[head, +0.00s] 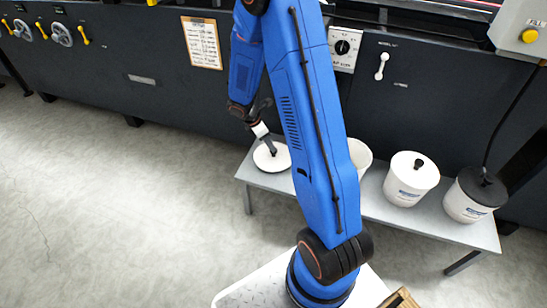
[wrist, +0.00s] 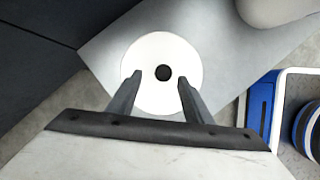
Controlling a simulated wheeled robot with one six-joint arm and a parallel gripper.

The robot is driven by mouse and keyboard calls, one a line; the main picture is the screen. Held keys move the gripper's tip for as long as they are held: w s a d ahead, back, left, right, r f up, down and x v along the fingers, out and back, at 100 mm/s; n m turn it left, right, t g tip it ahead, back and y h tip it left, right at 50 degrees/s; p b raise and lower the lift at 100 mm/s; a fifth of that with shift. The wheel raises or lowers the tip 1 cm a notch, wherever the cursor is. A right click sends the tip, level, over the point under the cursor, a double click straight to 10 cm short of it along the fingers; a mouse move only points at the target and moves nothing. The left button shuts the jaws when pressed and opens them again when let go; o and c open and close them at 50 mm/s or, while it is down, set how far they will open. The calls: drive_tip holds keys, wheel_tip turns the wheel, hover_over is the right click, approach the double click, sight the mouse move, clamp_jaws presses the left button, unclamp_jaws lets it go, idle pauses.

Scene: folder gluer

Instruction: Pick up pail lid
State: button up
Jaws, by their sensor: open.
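The pail lid (head: 272,156) is a white disc lying flat at the left end of the grey bench. In the wrist view the lid (wrist: 160,48) shows a round dark knob (wrist: 164,73) near its middle. My gripper (head: 270,150) is over the lid in the head view. In the wrist view my gripper (wrist: 159,75) is open, one finger on each side of the knob, with gaps between. I cannot tell exactly how high the fingertips are above the lid.
On the grey bench (head: 390,213), a white pail (head: 360,152) stands partly behind my arm. A white-lidded pail (head: 407,185) and a dark-lidded pail (head: 465,206) stand further right. The dark machine (head: 140,85) runs along behind. The floor left of the bench is clear.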

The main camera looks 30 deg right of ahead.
sight(274, 154)
drive_tip(key=shift+s+x, duration=0.15)
drive_tip(key=shift+x, duration=1.35)
drive_tip(key=shift+s+x, duration=0.15)
drive_tip(key=shift+x, duration=1.4)
drive_tip(key=shift+c, duration=0.3)
drive_tip(key=c, duration=1.1)
